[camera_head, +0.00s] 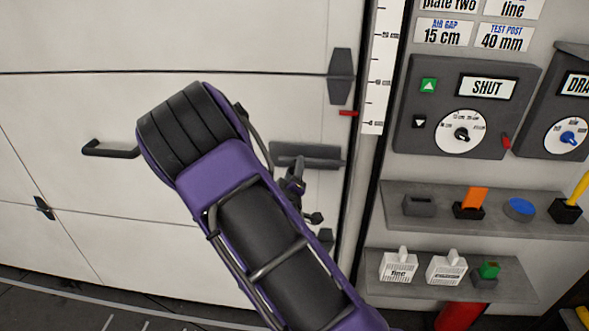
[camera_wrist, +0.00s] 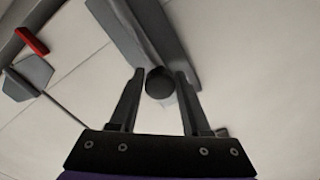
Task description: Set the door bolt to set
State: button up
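The door bolt (camera_head: 318,158) is a dark grey horizontal bar on the white door, near the door's right edge. In the wrist view its grey bar (camera_wrist: 150,30) runs diagonally, and a round black knob (camera_wrist: 158,83) stands out from it. My gripper (camera_wrist: 158,74) is open, with one finger on each side of the knob and a small gap showing on both sides. In the head view my gripper (camera_head: 295,182) is just below the bolt, partly hidden by my purple arm. The knob cannot be made out there, and no set label is readable on the bolt.
A red pointer (camera_head: 348,113) and a white scale (camera_head: 384,65) stand right of the bolt. A control box (camera_head: 407,150) with a SHUT display is further right, above two shelves (camera_head: 395,192) (camera_head: 372,291) of small items. A door handle (camera_head: 108,150) is at left.

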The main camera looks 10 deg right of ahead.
grip_shut()
jog(key=shift+d, duration=0.1)
dwell(1.0)
